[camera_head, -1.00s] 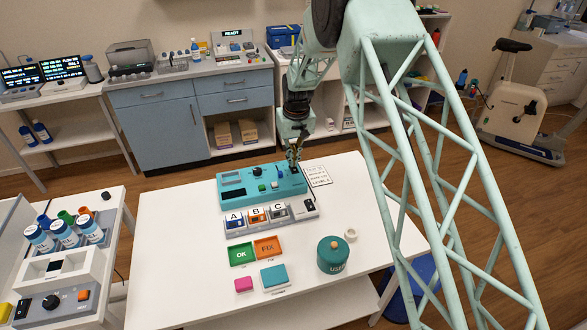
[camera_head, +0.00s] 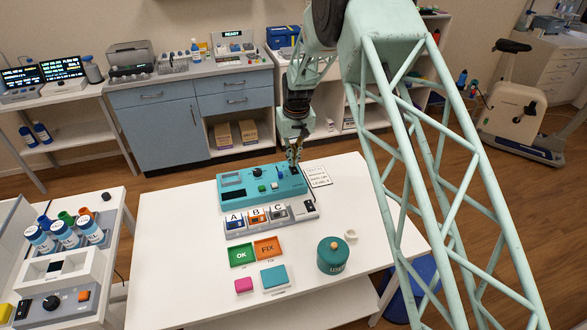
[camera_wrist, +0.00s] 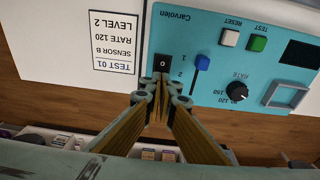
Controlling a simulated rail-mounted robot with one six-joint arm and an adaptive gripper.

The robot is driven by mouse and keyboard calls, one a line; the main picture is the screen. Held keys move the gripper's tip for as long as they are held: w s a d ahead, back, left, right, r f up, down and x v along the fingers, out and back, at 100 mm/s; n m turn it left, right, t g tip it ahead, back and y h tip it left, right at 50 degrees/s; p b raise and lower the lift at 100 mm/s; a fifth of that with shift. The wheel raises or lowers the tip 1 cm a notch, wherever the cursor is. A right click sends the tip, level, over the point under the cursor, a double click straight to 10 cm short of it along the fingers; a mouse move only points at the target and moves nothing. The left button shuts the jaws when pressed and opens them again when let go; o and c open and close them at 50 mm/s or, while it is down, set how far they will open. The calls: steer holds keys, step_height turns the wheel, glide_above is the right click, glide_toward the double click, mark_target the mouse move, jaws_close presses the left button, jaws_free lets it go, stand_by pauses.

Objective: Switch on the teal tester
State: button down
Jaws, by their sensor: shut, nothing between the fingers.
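The teal tester (camera_head: 232,193) lies on the white table in the head view. In the wrist view the tester (camera_wrist: 205,25) shows a black rocker switch (camera_wrist: 164,63) marked 0 in its corner. A blue slider (camera_wrist: 202,63), a black RATE knob (camera_wrist: 237,92), a green TEST button (camera_wrist: 257,43) and a white RESET button (camera_wrist: 229,38) are beside it. My gripper (camera_wrist: 159,92) is shut and empty, its tips right at the switch's near edge; I cannot tell whether they touch. The head view shows my gripper (camera_head: 295,168) at the tester's right end.
A card (camera_wrist: 116,45) reading TEST 01, LEVEL 2, RATE 120, SENSOR B lies beside the tester. A tray of sensors A, B and C (camera_head: 293,219), OK (camera_head: 241,255) and FIX (camera_head: 268,247) plates, and a lidded teal jar (camera_head: 332,256) stand nearer. The table's left part is clear.

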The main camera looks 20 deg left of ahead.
steer(key=shift+r+p, duration=0.95)
steer(key=shift+r, duration=1.95)
